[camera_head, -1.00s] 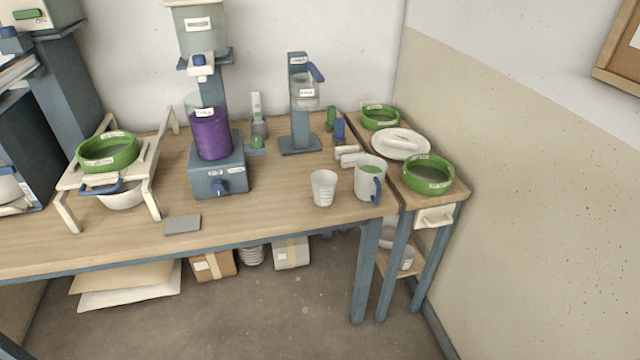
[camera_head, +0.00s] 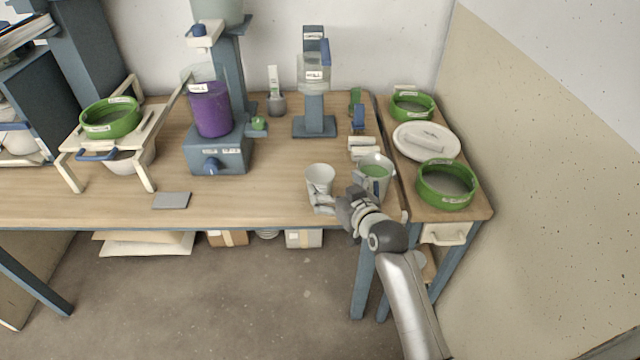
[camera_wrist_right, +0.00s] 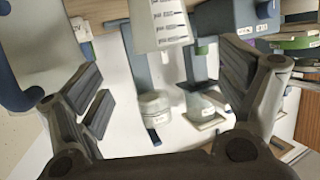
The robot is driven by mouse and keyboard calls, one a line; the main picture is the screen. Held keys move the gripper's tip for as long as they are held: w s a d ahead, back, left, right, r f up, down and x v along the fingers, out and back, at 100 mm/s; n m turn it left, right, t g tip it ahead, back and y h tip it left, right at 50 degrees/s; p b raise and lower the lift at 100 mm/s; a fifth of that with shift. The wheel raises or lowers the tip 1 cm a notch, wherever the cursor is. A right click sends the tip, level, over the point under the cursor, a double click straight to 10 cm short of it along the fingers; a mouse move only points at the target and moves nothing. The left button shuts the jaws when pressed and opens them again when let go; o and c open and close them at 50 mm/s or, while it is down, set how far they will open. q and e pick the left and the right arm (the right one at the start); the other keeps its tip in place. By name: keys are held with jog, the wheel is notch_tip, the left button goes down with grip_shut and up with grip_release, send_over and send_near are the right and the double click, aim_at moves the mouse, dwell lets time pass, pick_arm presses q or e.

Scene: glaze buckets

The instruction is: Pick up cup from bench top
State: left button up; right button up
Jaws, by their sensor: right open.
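A small white cup (camera_head: 319,178) with grey measuring marks stands upright near the front edge of the wooden bench top (camera_head: 250,200). In the right wrist view the cup (camera_wrist_right: 160,22) shows at the top, between the lines of the spread fingers. My right gripper (camera_head: 323,202) is open, just in front of the cup in the head view, and overlaps its base there. In the right wrist view the gripper (camera_wrist_right: 165,85) has nothing clasped between its fingers. I cannot tell whether a finger touches the cup. My left gripper is not in view.
A jug (camera_head: 376,172) with green contents stands close to the right of the cup, partly behind my right wrist. Behind are a blue dispenser stand (camera_head: 314,125) and a purple container (camera_head: 211,112). A grey flat plate (camera_head: 171,200) lies left; bench between is clear.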

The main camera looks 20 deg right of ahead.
aim_at(329, 182)
jog(key=x, duration=0.3)
jog(key=shift+w+f, duration=0.1)
jog(key=shift+w, duration=0.2)
jog(key=shift+a+x, duration=0.2)
jog(key=shift+x, duration=2.4)
jog(key=c, duration=1)
